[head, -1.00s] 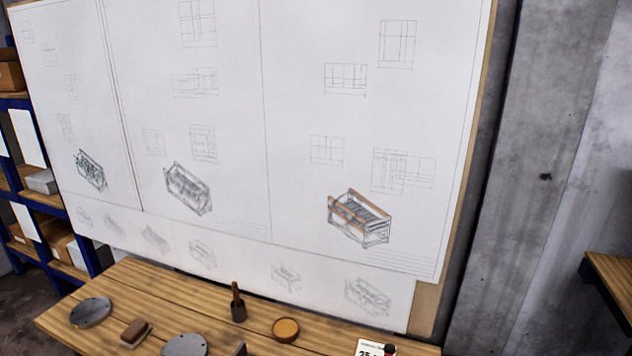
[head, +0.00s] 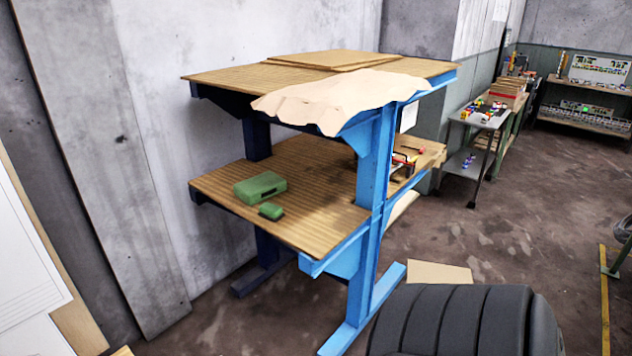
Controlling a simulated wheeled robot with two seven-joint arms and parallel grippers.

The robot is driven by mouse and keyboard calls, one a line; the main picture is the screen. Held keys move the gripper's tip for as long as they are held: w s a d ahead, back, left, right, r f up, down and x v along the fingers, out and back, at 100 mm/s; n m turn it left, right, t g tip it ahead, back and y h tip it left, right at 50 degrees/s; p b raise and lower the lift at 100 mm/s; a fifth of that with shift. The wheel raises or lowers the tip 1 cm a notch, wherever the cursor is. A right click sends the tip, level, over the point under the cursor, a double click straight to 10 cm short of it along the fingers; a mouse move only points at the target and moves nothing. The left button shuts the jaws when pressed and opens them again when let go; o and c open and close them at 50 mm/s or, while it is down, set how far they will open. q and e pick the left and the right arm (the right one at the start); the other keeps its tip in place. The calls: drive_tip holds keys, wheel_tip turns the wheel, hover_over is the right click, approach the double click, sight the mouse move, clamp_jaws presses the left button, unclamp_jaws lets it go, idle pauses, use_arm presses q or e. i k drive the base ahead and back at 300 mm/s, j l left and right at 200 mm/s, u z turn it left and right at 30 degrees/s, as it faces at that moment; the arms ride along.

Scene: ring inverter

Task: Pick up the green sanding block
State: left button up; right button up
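Two green things lie on the lower wooden shelf of a blue-framed bench (head: 367,250) in the head view. The larger is a green box-like case (head: 260,188) with a darker recess on its front side. The smaller is a green block (head: 271,211) just in front of it, near the shelf's front edge. The small block looks like the sanding block, though its details are too small to be sure. Neither of my grippers shows in this view.
The bench's upper shelf (head: 225,80) overhangs the lower one, with a draped tan sheet (head: 340,99) at its front corner. A blue upright stands right of the green things. A black ribbed object (head: 465,320) fills the lower right. Floor (head: 455,235) is open to the right.

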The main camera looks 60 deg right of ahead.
sight(271, 211)
drive_tip(key=z, duration=1.5)
drive_tip(key=u, duration=2)
drive_tip(key=z, duration=2.05)
drive_tip(key=l+u, duration=0.25)
drive_tip(key=u, duration=0.15)
drive_tip(key=l+u, duration=0.25)
drive_tip(key=u, duration=0.15)
drive_tip(key=k+l+u, duration=0.1)
drive_tip(key=l+u, duration=0.15)
drive_tip(key=u, duration=0.15)
